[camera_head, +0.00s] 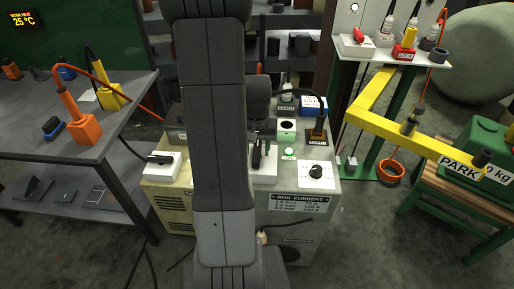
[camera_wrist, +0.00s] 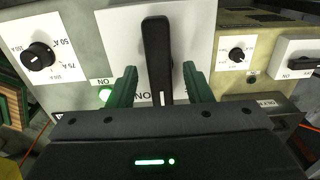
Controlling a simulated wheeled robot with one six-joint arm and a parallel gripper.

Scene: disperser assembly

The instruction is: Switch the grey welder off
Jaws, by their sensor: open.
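The grey welder (camera_head: 303,228) stands in the middle of the head view, partly hidden behind my arm. The green lamp (camera_wrist: 105,94), beside upside-down ON lettering, is lit. My gripper (camera_wrist: 160,84) is open, with one green finger on each side of the lever. Gaps show between the fingers and the lever. The lever's lower end is partly hidden by the gripper body.
A beige machine (camera_head: 171,205) with its own switch (camera_head: 160,159) stands close at the left. A workbench (camera_head: 60,140) is farther left. A yellow beam (camera_head: 440,150) and a green-legged stand (camera_head: 375,130) are at the right. Cables hang nearby.

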